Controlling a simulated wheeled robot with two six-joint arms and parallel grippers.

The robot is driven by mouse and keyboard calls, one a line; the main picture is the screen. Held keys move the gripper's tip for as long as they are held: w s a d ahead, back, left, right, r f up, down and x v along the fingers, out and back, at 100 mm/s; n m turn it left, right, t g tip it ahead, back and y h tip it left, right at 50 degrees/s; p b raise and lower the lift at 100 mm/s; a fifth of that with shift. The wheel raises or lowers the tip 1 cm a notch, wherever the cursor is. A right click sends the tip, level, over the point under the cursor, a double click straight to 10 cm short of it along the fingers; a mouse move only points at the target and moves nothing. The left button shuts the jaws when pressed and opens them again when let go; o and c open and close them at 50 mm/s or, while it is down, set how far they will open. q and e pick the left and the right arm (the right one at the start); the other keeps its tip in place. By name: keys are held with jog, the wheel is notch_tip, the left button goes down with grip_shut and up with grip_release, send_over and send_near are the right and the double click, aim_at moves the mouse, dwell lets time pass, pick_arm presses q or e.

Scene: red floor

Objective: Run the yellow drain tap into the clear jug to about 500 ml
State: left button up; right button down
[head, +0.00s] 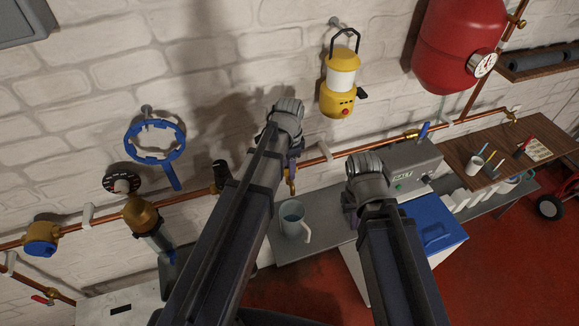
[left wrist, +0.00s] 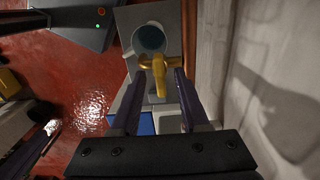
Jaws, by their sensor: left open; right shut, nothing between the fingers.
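The yellow drain tap (head: 291,182) hangs below the copper pipe, partly hidden by my left arm in the head view. In the left wrist view the tap (left wrist: 160,82) lies between the fingers of my left gripper (left wrist: 160,70). That gripper (head: 293,158) is open, one finger on each side of the tap; contact cannot be told. The jug (head: 295,229) stands upright on the grey bench beneath the tap. It also shows beyond the tap in the left wrist view (left wrist: 137,45), bluish inside; its level cannot be read. My right gripper (head: 350,205) is shut and empty, right of the jug.
The copper pipe (head: 200,191) runs along the white brick wall. A grey box (head: 411,165) and a blue-lidded box (head: 437,222) are right of the jug. A yellow lantern (head: 339,90) and a blue ring wrench (head: 153,145) hang on the wall. A wooden shelf (head: 465,150) is at right.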

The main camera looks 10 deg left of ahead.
pick_arm(q)
jog(key=shift+r+p, duration=3.75)
jog(key=shift+r, duration=0.1)
jog(key=shift+s+d+f, duration=0.15)
jog(key=shift+f, duration=0.1)
jog(key=s+d+f+n+y+b, duration=0.1)
jog(key=s+d+f+n+b, duration=0.6)
jog(key=s+f+b, duration=0.6)
jog(key=shift+s+d+f+n+b, duration=0.4)
jog(key=shift+d+b, duration=0.3)
jog(key=shift+d, duration=0.55)
